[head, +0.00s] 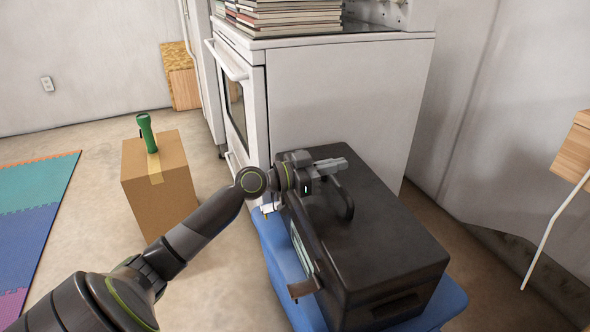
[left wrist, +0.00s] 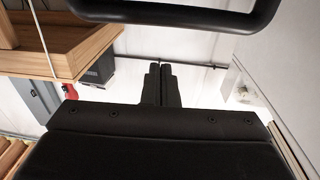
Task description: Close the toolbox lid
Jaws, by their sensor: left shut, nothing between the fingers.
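The dark grey toolbox (head: 385,250) sits on a blue stand (head: 449,303) in front of the white stove. Its broad lid faces up, with a black carry handle (head: 346,203) on top. A strip along its left side and a metal latch (head: 303,288) stick out there; I cannot tell whether the lid is fully down. My left gripper (head: 342,164) is shut and empty over the far part of the lid, beside the handle; contact is unclear. In the left wrist view its fingers (left wrist: 161,84) are together, and the handle (left wrist: 185,20) crosses the top. My right gripper is out of view.
The white stove (head: 345,100) stands directly behind the toolbox, with stacked books (head: 285,14) on top. A cardboard box (head: 158,190) with a green flashlight (head: 147,132) stands on the floor at left. A wooden piece (head: 572,155) is at the right edge. Floor between box and toolbox is clear.

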